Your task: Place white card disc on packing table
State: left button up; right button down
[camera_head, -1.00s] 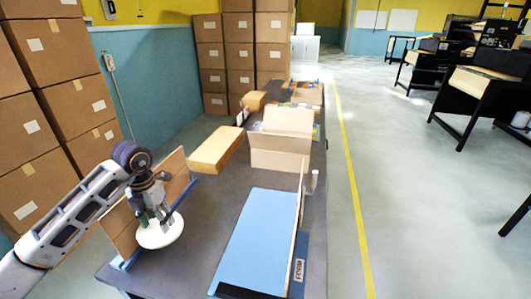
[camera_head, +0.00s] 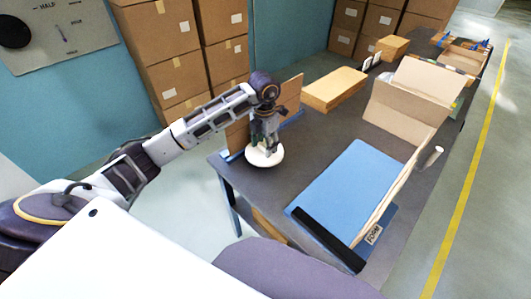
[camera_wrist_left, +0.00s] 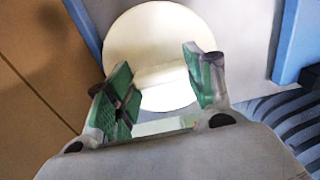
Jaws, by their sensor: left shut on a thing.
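The white card disc (camera_head: 264,157) is at the near left end of the dark grey packing table (camera_head: 318,145). My left gripper (camera_head: 264,146) points down over the disc and is shut on it. In the left wrist view the disc (camera_wrist_left: 150,40) spreads out beyond the green-padded fingers of my left gripper (camera_wrist_left: 163,88), with a pale ridge between them. The disc looks about level, at or just above the tabletop; I cannot tell whether it touches. My right gripper is out of view.
A brown board (camera_head: 290,97) stands upright in blue holders behind my left gripper. A blue mat (camera_head: 345,185) lies to the right, with an upright board along its edge. An open carton (camera_head: 408,105) and a tan slab (camera_head: 333,88) stand farther back.

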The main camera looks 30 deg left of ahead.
aim_at(264, 153)
pick_arm(q)
jog(key=shift+f, duration=0.5)
jog(key=shift+f, duration=0.1)
jog(key=shift+f, duration=1.8)
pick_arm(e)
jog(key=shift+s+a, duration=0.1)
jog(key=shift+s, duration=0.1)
pick_arm(q)
jog(key=shift+f, duration=0.1)
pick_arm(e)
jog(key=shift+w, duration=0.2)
pick_arm(q)
jog(key=o, duration=1.1)
jog(key=shift+c, duration=0.2)
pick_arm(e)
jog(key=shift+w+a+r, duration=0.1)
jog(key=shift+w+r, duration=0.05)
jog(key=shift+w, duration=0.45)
